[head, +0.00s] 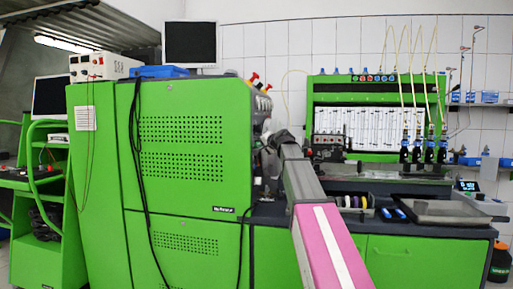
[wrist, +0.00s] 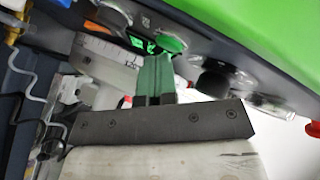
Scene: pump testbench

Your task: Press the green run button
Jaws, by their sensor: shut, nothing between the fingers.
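In the wrist view a round green button (wrist: 171,44), seen at a slant, sits on a dark panel strip along the green cabinet edge. I take it for the run button. My gripper (wrist: 154,62) is shut and empty, its green fingers pressed together. The fingertips appear just below and left of the button in the picture; I cannot tell whether they touch it. In the head view my gripper is at the right side of the tall green cabinet (head: 185,170), mostly hidden behind my arm, and the button cannot be made out.
Along the same strip are a black knob (wrist: 222,80), a pale clear button (wrist: 270,105) and a red one (wrist: 312,129). A ruler-like scale (wrist: 103,55) and grey wires (wrist: 30,95) lie beside the fingers. The bench (head: 400,262) with a metal tray (head: 440,211) extends right.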

